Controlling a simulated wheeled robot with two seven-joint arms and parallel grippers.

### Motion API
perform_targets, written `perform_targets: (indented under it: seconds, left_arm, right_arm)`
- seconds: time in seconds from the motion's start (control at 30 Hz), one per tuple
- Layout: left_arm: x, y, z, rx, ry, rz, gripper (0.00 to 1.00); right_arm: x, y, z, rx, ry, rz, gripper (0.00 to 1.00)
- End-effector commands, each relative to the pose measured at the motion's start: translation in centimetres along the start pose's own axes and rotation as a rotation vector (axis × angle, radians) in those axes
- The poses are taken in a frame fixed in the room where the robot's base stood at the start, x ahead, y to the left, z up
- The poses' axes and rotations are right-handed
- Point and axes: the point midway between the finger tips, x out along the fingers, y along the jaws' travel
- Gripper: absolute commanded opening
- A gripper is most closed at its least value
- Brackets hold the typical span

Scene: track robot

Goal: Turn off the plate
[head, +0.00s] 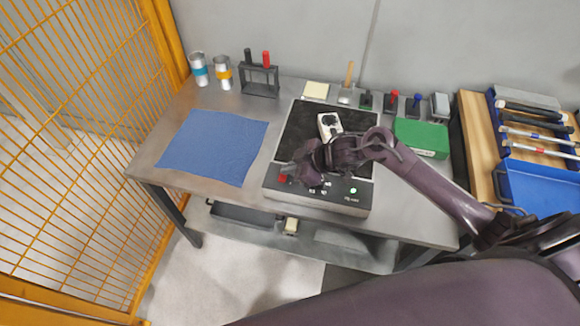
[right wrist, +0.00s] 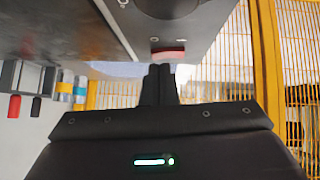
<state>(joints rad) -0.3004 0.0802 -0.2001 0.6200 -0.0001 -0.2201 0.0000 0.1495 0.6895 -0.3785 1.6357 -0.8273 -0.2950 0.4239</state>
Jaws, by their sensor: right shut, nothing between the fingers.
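The plate (head: 300,125) is a dark square hot plate with a grey body on the table. Its front panel (head: 325,203) carries a red button (head: 282,179) at the left and a lit green light (head: 353,190) at the right. A white and black device (head: 328,122) rests on the plate. My right gripper (head: 286,169) is shut and empty, close by the red button at the panel's left end. In the right wrist view the closed fingertips (right wrist: 160,68) point toward the red button (right wrist: 167,55); I cannot tell whether they touch. My arm hides part of the panel. My left gripper is not in view.
A blue cloth (head: 212,147) lies left of the plate. Two cups (head: 199,70) and a rack (head: 260,80) stand behind it. A green box (head: 422,138) and small tools are behind and right. A yellow mesh fence (head: 75,120) borders the left.

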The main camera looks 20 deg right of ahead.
Motion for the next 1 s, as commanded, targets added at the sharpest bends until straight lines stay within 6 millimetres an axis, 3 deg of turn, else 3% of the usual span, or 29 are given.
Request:
perform_targets:
  seconds: [0.7,1.0]
  left_arm:
    - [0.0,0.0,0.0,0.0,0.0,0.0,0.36]
    - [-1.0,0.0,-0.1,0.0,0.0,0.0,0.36]
  right_arm:
    - [0.7,0.0,0.8,0.002,-0.002,-0.003,0.0]
    - [0.4,-1.1,0.6,0.002,-0.005,-0.008,0.0]
